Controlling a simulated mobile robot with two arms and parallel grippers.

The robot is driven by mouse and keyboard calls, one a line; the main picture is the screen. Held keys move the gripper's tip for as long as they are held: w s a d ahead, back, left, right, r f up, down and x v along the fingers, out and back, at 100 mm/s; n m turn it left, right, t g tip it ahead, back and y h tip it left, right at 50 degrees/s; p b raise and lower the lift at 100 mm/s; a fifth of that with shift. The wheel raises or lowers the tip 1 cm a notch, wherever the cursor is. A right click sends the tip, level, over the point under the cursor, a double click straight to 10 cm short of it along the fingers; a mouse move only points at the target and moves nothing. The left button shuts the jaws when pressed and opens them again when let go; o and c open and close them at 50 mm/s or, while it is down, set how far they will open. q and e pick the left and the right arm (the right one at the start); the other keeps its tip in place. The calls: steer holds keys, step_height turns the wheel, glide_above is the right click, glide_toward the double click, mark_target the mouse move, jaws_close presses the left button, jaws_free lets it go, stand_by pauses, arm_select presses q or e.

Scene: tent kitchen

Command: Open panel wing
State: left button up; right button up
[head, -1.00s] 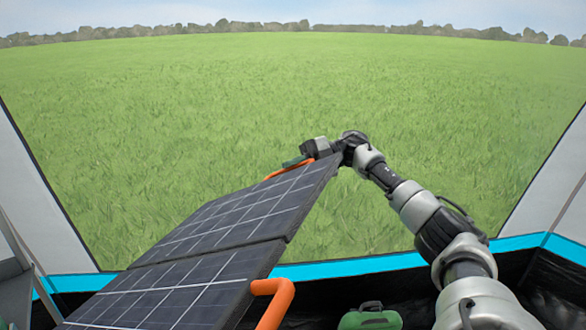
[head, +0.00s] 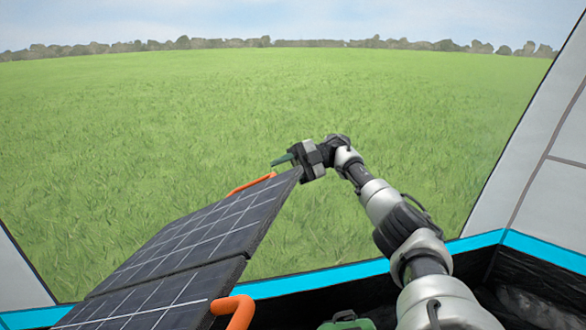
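The solar panel is in the lower left of the head view. Its far wing (head: 200,228) slopes up and away, joined along a seam to the near section (head: 140,300). An orange handle (head: 252,184) shows at the wing's far edge, and another orange handle (head: 236,308) is on the near section's right side. My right gripper (head: 284,160) is at the wing's far upper corner, beside the far handle. My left gripper is not in view.
A green case (head: 348,322) stands at the bottom edge beside my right arm. The tent's blue-trimmed sill (head: 330,278) crosses behind the panel, with the grey tent wall (head: 540,180) at right. Open grass lies beyond.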

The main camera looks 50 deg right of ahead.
steer(key=shift+v, duration=1.75)
steer(key=shift+a, duration=0.1)
